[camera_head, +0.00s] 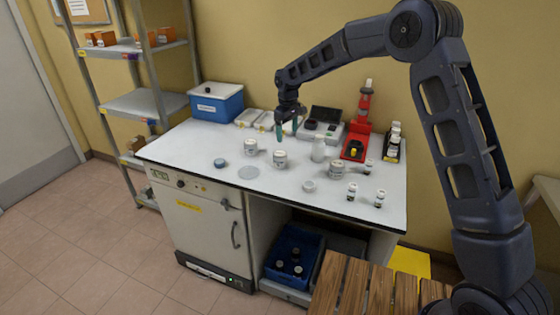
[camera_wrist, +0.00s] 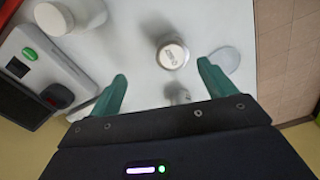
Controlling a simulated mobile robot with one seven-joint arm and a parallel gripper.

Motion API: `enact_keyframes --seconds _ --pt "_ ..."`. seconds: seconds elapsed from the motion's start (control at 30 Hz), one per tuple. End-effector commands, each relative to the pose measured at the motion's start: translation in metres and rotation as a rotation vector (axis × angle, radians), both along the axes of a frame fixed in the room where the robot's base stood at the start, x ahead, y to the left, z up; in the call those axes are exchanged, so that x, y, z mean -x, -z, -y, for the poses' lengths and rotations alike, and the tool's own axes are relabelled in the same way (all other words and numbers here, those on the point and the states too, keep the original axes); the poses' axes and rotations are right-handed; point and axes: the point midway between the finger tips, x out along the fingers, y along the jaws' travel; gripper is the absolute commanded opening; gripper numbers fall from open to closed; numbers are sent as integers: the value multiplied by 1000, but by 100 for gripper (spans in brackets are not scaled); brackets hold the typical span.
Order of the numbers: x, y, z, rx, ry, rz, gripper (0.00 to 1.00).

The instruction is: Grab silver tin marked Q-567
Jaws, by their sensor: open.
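Several silver-white tins stand on the white bench: a left one (camera_head: 251,148), a middle one (camera_head: 281,161) and a right one (camera_head: 337,170). Their label text is too small to read, so I cannot tell which is Q-567. My gripper (camera_head: 286,131) is open with green fingers, pointing down above the bench behind the middle tin. In the wrist view one upright tin (camera_wrist: 172,55) shows beyond the open fingertips, between their lines. I cannot tell which tin it is. Nothing is held.
A white bottle (camera_head: 318,149) stands right of the middle tin. A red device (camera_head: 357,138), a blue box (camera_head: 216,101) and a dark-lidded instrument (camera_head: 324,118) sit along the back. Small vials (camera_head: 352,191) stand front right.

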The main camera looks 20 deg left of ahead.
Motion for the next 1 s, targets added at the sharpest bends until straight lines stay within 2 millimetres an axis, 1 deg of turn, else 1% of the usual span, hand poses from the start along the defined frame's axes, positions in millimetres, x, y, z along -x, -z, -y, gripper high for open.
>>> enact_keyframes --seconds 0.03,0.1,0.2,0.37,0.63,0.7,0.87,1.0 --pt "4 10 -11 4 -17 -5 83" --pt "8 17 -21 6 -33 -9 83" --pt "11 24 -28 9 -45 -12 83" --pt "11 35 -29 8 -48 -13 83" --pt "12 72 -29 9 -48 -13 83" --pt "12 78 -29 8 -47 -13 83" --pt "11 86 -28 9 -47 -13 83" --pt "11 101 -28 9 -46 -13 83"
